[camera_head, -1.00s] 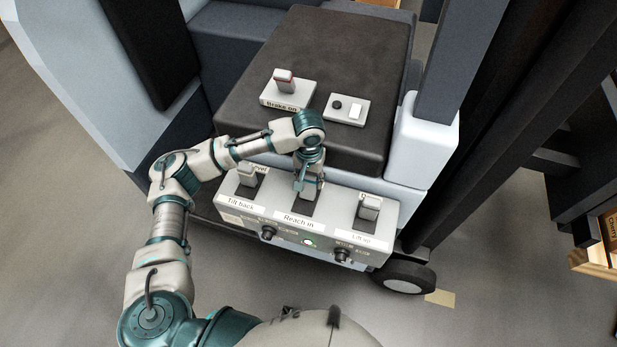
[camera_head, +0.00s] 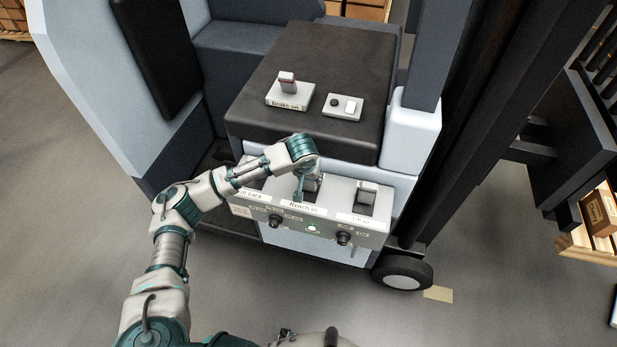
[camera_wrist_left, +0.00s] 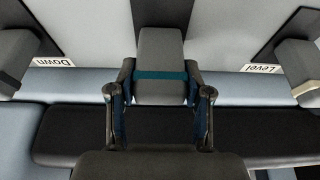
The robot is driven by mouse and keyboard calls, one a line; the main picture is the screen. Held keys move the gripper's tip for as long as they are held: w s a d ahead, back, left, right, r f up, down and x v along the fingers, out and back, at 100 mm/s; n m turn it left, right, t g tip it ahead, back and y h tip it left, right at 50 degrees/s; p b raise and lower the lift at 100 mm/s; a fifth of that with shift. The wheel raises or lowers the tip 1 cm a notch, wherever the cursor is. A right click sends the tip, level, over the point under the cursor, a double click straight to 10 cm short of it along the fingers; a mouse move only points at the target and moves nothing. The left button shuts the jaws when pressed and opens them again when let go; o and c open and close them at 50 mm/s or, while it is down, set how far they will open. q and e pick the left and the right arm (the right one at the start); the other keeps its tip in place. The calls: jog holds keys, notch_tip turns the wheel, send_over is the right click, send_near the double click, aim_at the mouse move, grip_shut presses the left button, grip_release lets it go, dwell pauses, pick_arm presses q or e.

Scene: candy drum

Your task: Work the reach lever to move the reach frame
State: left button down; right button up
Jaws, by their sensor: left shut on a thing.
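The control panel (camera_head: 352,229) on the front of the truck carries a row of levers. The middle one, over the "Reach in" label (camera_head: 305,207), is the reach lever; in the left wrist view it is a grey block with a teal band (camera_wrist_left: 159,55). My left gripper (camera_head: 302,190) is shut on this lever, with one finger on each side in the left wrist view (camera_wrist_left: 160,98). In the head view the gripper and forearm partly hide the lever. The lift lever (camera_head: 367,190) stands apart to the right. My right gripper is not in view.
The tilt lever is largely hidden behind my left forearm. A "Brake on" switch (camera_head: 287,88) and a small button box (camera_head: 344,105) sit on the dark console top (camera_head: 315,62).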

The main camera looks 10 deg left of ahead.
pick_arm(q)
jog(key=c, duration=0.6)
grip_release()
jog(key=shift+w, duration=0.1)
jog(key=shift+c, duration=0.2)
jog(key=shift+o, duration=0.8)
jog(key=shift+w, duration=0.1)
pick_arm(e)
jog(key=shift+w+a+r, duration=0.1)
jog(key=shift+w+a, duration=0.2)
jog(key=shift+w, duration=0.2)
pick_arm(q)
jog(key=shift+r, duration=0.2)
jog(key=v, duration=1.1)
jog(key=shift+s, duration=0.25)
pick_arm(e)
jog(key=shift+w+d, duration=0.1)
pick_arm(q)
jog(key=shift+a+r, duration=0.1)
